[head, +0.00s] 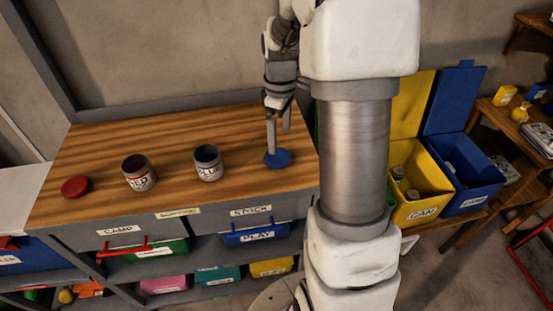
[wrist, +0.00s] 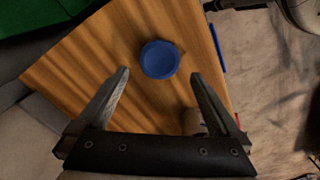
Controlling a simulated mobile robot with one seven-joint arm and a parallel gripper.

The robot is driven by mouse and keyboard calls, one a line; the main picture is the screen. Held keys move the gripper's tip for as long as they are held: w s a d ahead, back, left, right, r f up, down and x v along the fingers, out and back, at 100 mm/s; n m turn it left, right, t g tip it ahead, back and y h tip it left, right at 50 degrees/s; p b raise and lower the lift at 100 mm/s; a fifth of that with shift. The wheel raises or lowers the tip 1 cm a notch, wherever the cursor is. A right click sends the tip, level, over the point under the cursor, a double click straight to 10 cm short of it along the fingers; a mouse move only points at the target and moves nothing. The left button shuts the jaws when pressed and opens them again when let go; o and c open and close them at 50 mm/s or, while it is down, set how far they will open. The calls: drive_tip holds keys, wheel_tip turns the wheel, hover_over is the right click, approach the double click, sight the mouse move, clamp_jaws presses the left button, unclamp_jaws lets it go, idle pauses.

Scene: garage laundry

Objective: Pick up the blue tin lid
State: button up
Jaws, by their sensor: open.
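The blue tin lid (head: 277,158) lies flat on the wooden bench top near its right end. It also shows in the wrist view (wrist: 160,60), beyond and roughly between my fingertips. My gripper (head: 278,128) points down at the lid in the head view, with the fingertips close to it; contact cannot be told there. In the wrist view my gripper (wrist: 157,78) is open and empty, its two fingers spread wide.
An open blue-labelled tin (head: 208,164) and a red-labelled tin (head: 138,173) stand left of the lid, with a red lid (head: 75,187) farther left. Yellow (head: 420,190) and blue (head: 470,170) bins stand right of the bench. Bare wood surrounds the blue lid.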

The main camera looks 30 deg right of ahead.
sight(279, 157)
wheel_tip(279, 157, down, 8)
drive_tip(key=shift+r+b, duration=0.1)
drive_tip(key=shift+b, duration=0.3)
drive_tip(key=c, duration=1)
drive_tip(key=shift+c, duration=0.2)
drive_tip(key=shift+r, duration=0.15)
